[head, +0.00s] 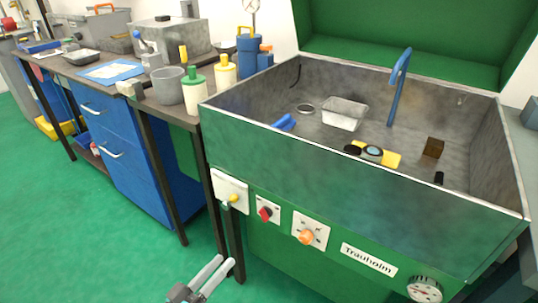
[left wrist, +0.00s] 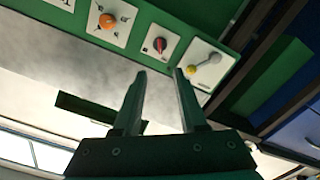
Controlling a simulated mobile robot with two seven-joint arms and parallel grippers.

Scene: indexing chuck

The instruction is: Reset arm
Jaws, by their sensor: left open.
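My left gripper (head: 225,262) is low at the bottom of the head view, in front of the green machine (head: 330,130). Its two fingers are apart with nothing between them. My right gripper is in neither view.
The grey tub holds a clear tray (head: 344,113), a blue post (head: 398,88), a yellow piece (head: 390,158) and a brown block (head: 433,147). A bench with blue drawers (head: 140,150) stands at left, bearing bottles and a grey cup (head: 168,85). The green floor (head: 80,230) at left is clear.

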